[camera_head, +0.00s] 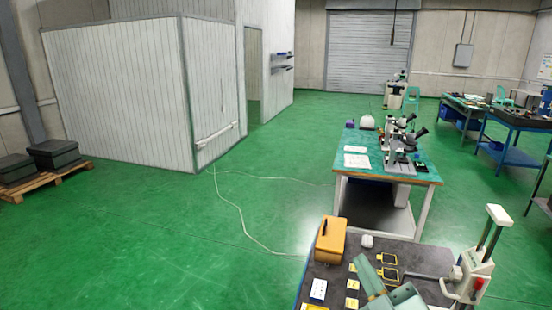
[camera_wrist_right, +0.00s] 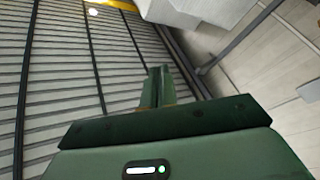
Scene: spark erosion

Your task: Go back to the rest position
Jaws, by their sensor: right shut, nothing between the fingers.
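My right gripper (camera_head: 364,264) shows at the bottom of the head view, green, above the dark-topped table (camera_head: 330,272). In the right wrist view my right gripper (camera_wrist_right: 157,74) has its two green fingers together, with nothing between them. It points toward a slatted grey wall surface, away from any object. My left gripper is not in the head view.
On the near table are an orange box (camera_head: 330,240), yellow-framed pieces (camera_head: 389,260) and a white device (camera_head: 473,268). A turquoise-topped table (camera_head: 350,140) with microscopes stands behind. A cable crosses the green floor (camera_head: 130,240), which is otherwise open to the left.

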